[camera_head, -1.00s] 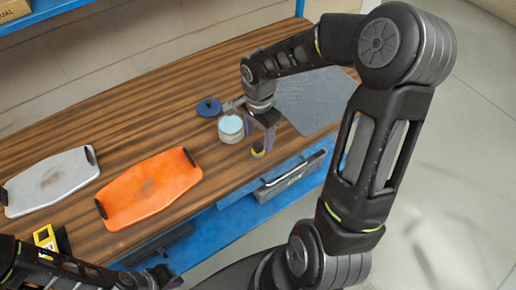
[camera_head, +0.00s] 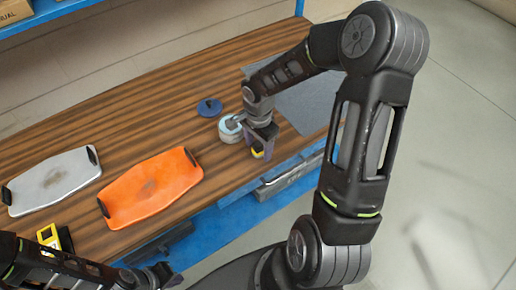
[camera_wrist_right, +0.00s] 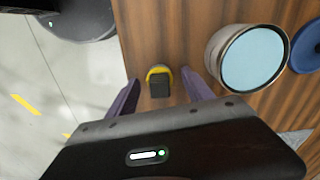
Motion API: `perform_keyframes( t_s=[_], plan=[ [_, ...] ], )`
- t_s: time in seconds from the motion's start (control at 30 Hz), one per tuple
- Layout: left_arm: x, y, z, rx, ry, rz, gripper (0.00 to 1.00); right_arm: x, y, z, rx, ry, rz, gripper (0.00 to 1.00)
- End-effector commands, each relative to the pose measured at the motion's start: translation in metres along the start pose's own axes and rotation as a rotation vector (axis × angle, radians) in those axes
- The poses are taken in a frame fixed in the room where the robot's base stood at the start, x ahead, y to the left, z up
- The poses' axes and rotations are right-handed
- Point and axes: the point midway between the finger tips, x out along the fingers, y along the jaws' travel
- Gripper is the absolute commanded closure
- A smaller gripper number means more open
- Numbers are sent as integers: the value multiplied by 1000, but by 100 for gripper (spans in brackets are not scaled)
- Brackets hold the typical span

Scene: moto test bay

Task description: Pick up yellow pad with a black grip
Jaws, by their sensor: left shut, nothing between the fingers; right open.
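The yellow pad with a black grip (camera_wrist_right: 158,84) sits near the front edge of the wooden bench, its black grip facing up in the right wrist view. In the head view only a bit of its yellow (camera_head: 257,155) shows below my right gripper (camera_head: 262,143). In the right wrist view my right gripper (camera_wrist_right: 161,80) is open, with a purple finger on each side of the pad and a gap to each. My left gripper (camera_head: 166,276) is shut and empty at the bottom of the head view, off the bench front.
A round tin with a light blue top (camera_head: 230,127) stands close beside the pad, with a blue disc (camera_head: 209,107) behind it. An orange tray (camera_head: 150,188), a grey tray (camera_head: 52,182) and a yellow-black item (camera_head: 50,236) lie left. A grey mat (camera_head: 305,105) lies right.

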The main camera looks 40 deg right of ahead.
Motion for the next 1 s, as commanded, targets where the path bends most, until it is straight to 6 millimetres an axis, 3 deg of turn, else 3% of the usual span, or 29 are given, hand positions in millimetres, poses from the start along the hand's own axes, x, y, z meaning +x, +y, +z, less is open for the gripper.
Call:
perform_keyframes(
  t_s=[0.07, 0.77, 1.0],
  plan=[
    [0, 0, 0, 0, 0, 0, 100, 0, 0, 0, 0, 0, 0, 42],
    [0, 0, 0, 0, 0, 0, 100, 0, 0, 0, 0, 0, 0, 99],
    [0, 0, 0, 0, 0, 0, 100, 0, 0, 0, 0, 0, 0, 100]
  ],
)
